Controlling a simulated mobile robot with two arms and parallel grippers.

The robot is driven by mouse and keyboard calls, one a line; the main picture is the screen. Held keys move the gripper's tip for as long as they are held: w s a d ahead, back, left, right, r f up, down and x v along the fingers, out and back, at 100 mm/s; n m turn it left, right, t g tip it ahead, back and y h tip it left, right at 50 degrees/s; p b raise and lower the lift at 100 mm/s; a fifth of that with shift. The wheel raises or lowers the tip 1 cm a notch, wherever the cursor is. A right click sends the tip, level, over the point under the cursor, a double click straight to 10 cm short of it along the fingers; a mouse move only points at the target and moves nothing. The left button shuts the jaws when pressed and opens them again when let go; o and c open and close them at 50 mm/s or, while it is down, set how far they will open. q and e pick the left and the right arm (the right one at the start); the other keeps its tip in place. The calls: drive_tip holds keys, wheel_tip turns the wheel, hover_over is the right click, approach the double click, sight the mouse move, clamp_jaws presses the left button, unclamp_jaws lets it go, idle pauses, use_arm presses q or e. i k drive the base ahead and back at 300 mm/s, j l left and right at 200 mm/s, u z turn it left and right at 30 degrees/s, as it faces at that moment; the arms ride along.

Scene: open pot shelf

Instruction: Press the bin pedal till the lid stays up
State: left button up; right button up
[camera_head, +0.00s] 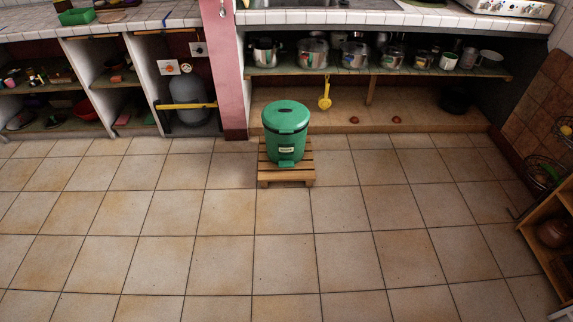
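A green pedal bin (284,138) stands upright on a small slatted wooden platform (286,180) in the middle of the head view, in front of the open shelves. Its round green lid (286,115) looks closed. A green pedal (286,164) sticks out at the bottom front, below a pale label (286,150). Neither of my grippers shows in the view.
The tiled floor (200,265) before the bin is wide and clear. A pink pillar (226,70) stands behind it to the left. A shelf (440,73) with several pots lies behind, and a wooden rack (552,230) stands at the right edge.

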sight(284, 164)
drive_tip(key=i+j+z, duration=0.35)
drive_tip(key=i+j, duration=0.65)
drive_tip(key=i, duration=0.35)
drive_tip(key=i+j+z, duration=0.3)
drive_tip(key=i+j, duration=0.9)
drive_tip(key=j, duration=0.2)
